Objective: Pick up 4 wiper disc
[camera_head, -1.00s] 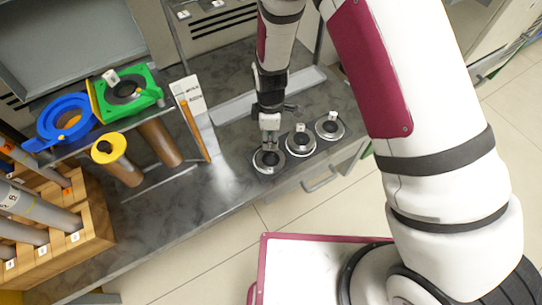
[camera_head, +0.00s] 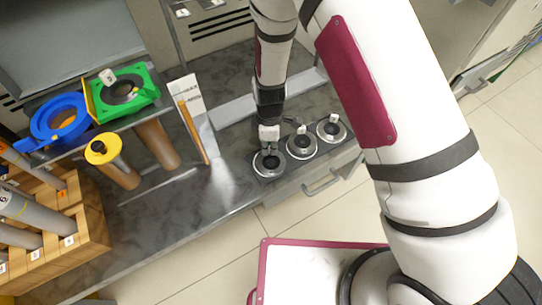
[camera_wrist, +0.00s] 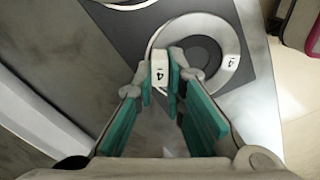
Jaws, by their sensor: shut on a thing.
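The wiper disc numbered 4 (camera_head: 268,164) sits at the left end of a row of three discs at the bench's front edge. The wrist view shows its pale ring (camera_wrist: 235,68) with a 4 label and a dark centre. My gripper (camera_wrist: 160,90) points down over this disc, its teal fingers closed around a small white block (camera_wrist: 159,70) marked 4. In the head view my gripper (camera_head: 268,148) hides part of the disc. I cannot tell whether the disc is clear of its seat.
Two similar discs stand to the right, one in the middle (camera_head: 301,145) and one at the end (camera_head: 331,129). A blue ring fixture (camera_head: 58,119), a green fixture (camera_head: 127,91) and a wooden rack (camera_head: 88,225) of rods are on the left. A leaning sign (camera_head: 199,112) stands behind.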

